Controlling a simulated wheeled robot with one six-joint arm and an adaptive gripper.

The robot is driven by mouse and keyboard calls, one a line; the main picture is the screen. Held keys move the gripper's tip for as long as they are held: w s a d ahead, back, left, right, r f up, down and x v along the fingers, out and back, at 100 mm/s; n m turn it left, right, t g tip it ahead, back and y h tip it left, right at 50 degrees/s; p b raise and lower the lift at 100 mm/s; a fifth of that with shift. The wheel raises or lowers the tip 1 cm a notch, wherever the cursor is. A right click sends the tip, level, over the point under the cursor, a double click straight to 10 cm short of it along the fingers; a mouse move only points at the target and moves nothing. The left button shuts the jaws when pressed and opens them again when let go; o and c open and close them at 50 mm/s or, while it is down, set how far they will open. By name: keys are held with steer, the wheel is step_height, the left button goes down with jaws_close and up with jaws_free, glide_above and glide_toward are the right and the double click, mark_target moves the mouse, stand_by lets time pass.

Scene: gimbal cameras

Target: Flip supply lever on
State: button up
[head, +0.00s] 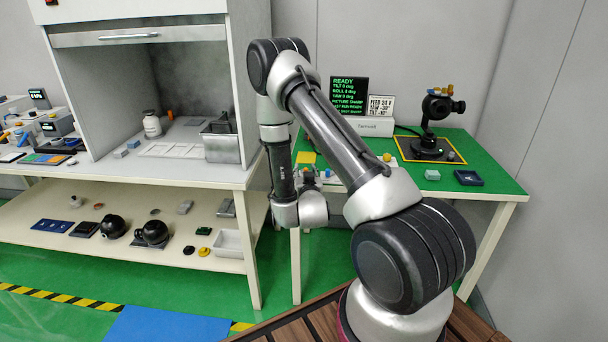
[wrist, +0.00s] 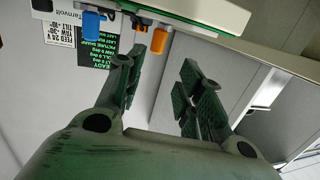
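In the wrist view, my gripper (wrist: 156,72) is open and empty, its two dark green fingers apart. Beyond the fingertips, an orange lever-like piece (wrist: 158,40) and a blue piece (wrist: 91,23) stick out from a pale panel edge. The orange piece lies roughly between the fingers in the picture, with no visible contact. I cannot tell which piece is the supply lever or its position. In the head view, small coloured controls (head: 328,173) show at the green bench's left side, partly behind my arm.
The green bench (head: 480,160) carries a black screen reading READY (head: 349,95), a FEED 24 V card (head: 381,106), a camera gimbal (head: 437,108) on a yellow-edged pad, and a dark blue tray (head: 468,178). A white workbench with a hood (head: 140,36) stands left.

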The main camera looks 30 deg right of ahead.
mark_target(306, 169)
steer(key=shift+t+h, duration=0.4)
steer(key=w+d, duration=0.1)
steer(key=w+d+f, duration=0.1)
steer(key=w, duration=0.1)
steer(key=w+d+f, duration=0.1)
steer(key=w, duration=0.1)
jaws_close()
